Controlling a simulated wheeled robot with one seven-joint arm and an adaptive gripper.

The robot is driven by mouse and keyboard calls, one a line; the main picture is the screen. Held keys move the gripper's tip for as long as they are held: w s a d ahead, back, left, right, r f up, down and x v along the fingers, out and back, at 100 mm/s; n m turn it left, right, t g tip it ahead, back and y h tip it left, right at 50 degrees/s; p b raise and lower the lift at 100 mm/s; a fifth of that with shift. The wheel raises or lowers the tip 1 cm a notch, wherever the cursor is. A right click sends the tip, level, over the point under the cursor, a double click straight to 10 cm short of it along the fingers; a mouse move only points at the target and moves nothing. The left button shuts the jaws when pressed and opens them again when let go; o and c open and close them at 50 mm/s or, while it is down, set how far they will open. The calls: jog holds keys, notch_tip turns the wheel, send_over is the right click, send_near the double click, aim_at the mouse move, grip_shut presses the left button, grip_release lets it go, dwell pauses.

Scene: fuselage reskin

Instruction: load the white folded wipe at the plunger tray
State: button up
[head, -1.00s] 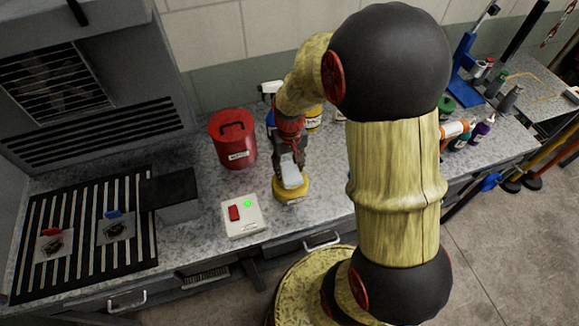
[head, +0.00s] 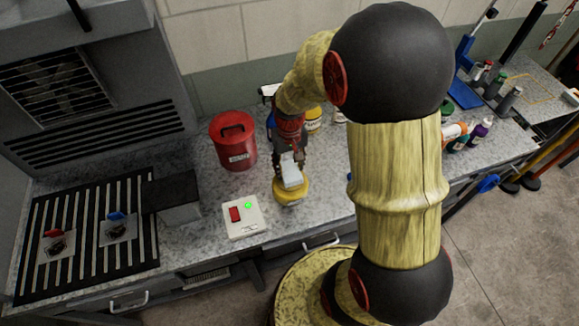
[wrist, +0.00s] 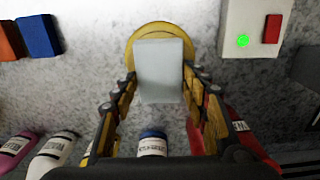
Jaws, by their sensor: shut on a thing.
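The white folded wipe (head: 291,172) is a pale block, and it also shows in the wrist view (wrist: 159,70) between the two fingers. My gripper (head: 290,160) is shut on the wipe, with a finger on either side of it in the wrist view (wrist: 160,88). The plunger tray appears to be the round yellow dish (head: 291,193) on the bench below the wipe. In the wrist view the dish rim (wrist: 160,30) shows behind the wipe, which covers most of the dish. I cannot tell whether the wipe touches it.
A white switch box (head: 243,217) with a red switch and lit green lamp stands left of the dish. A red lidded can (head: 233,142) stands behind it. A slotted vent grille (head: 85,235) lies far left. Several bottles (head: 465,132) stand right, beyond my arm.

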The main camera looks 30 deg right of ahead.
aim_at(290, 169)
jog(key=shift+r+p, duration=1.7)
jog(key=shift+r, duration=0.85)
